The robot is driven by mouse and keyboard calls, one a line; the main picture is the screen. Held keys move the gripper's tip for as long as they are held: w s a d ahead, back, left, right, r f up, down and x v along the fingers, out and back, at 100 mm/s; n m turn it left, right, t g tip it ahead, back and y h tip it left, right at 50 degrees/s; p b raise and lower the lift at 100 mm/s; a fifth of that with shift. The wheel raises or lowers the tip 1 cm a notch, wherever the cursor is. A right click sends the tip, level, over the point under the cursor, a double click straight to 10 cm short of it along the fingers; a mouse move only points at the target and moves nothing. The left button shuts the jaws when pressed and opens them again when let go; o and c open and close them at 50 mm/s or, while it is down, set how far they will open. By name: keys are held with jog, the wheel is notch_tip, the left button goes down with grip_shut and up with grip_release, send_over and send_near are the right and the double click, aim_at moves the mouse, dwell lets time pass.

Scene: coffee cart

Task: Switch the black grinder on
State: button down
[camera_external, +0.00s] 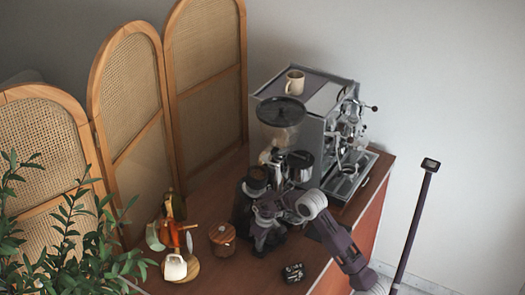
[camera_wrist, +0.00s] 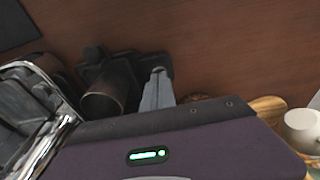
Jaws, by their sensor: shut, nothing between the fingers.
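The black grinder, with a clear hopper under a round dark lid (camera_external: 281,111), stands left of the espresso machine in the external view. My arm hides much of its lower body. My gripper (camera_external: 262,212) is low, close in front of the grinder's base; I cannot tell whether it touches. In the wrist view the grey fingers (camera_wrist: 157,74) are together with nothing between them. Their tips are beside a dark part with a round opening (camera_wrist: 103,101), which looks like part of the grinder. The power switch cannot be made out.
The silver espresso machine (camera_external: 338,125) stands behind at right, with a cup (camera_external: 294,82) on top. A wooden jar (camera_external: 222,238), a cup stand with a white cup (camera_external: 175,267), and a small black item (camera_external: 293,273) are on the brown cart. A plant (camera_external: 65,240) is at left.

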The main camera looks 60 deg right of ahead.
jog(key=shift+f, duration=0.35)
jog(key=shift+r, duration=2.9)
jog(key=s+a+r+t, duration=0.1)
jog(key=s+a+r, duration=0.1)
jog(key=s+r, duration=0.45)
jog(key=s+a+r+t, duration=0.1)
jog(key=s+a+r, duration=0.2)
jog(key=s+r, duration=0.35)
jog(key=s+a+r+t, duration=0.1)
jog(key=s+a, duration=0.1)
jog(key=s, duration=1.8)
jog(key=shift+a+t, duration=0.35)
jog(key=shift+t, duration=0.05)
